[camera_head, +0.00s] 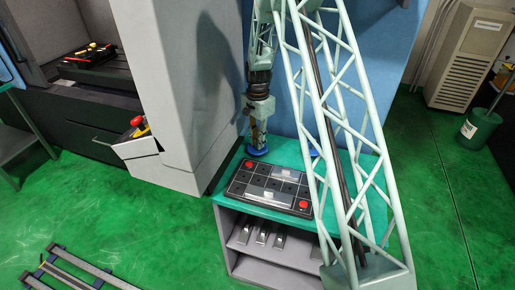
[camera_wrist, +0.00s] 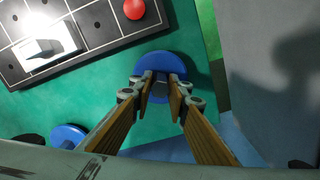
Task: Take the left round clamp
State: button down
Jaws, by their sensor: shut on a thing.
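A blue round clamp (camera_head: 257,151) is at the back left of the green table top, beside the black tray. My gripper (camera_head: 258,138) is right above it, pointing down. In the wrist view, my gripper (camera_wrist: 163,88) has its fingers closed around the grey middle part of this blue clamp (camera_wrist: 160,62). I cannot tell whether the clamp touches the table. A second blue round clamp (camera_wrist: 67,135) shows at the lower left of the wrist view, partly hidden by my gripper's body. In the head view it is mostly hidden behind a lattice part (camera_head: 314,153).
The black gridded tray (camera_head: 233,188) with red knobs (camera_head: 304,204) and shiny blocks (camera_head: 284,172) lies on the green table (camera_head: 240,209), close to the held clamp. A grey machine wall (camera_head: 170,90) stands left of the table; a blue panel is behind it.

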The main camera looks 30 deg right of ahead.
jog(key=shift+r, duration=0.2)
jog(key=shift+r, duration=4.85)
